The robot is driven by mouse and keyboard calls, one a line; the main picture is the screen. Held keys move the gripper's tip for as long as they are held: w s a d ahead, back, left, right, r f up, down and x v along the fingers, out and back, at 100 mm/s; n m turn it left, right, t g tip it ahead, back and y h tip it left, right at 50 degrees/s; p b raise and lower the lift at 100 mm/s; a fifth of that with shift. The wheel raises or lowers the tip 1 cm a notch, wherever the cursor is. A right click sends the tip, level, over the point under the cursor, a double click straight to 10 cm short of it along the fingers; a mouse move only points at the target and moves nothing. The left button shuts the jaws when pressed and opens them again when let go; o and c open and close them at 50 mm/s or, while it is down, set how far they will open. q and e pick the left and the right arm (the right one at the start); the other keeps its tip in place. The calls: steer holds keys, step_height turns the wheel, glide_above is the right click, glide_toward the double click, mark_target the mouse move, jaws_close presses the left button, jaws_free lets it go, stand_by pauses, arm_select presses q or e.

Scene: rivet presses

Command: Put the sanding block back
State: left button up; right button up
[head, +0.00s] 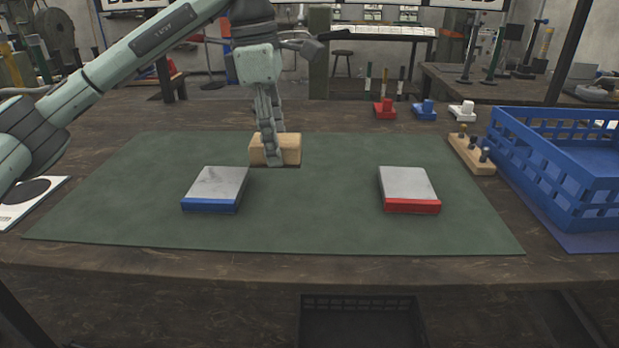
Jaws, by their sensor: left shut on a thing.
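A light wooden block, which looks like the sanding block (290,149), is at the back middle of the green mat (320,215). My left gripper (270,150) reaches down from above and is shut on the block, with a finger across its front face. I cannot tell whether the block touches the mat or is held just above it. My right gripper is not in view.
A blue-edged plate (215,188) and a red-edged plate (408,188) lie on the mat. A wooden peg holder (471,158) and a blue crate (560,180) stand at right. Red (384,109), blue (424,111) and white (462,111) pieces stand behind. The mat between the plates is clear.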

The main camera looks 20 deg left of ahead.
arm_select(q)
glide_above(312, 194)
steer(key=f, duration=0.3)
steer(key=shift+a, duration=0.3)
step_height(312, 194, down, 4)
steer(key=shift+r+p, duration=0.15)
steer(key=shift+p, duration=0.2)
steer(key=shift+f, duration=0.3)
steer(key=shift+d, duration=0.1)
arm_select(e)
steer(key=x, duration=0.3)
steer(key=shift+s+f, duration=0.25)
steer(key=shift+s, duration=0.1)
arm_select(q)
steer(key=shift+f, duration=0.1)
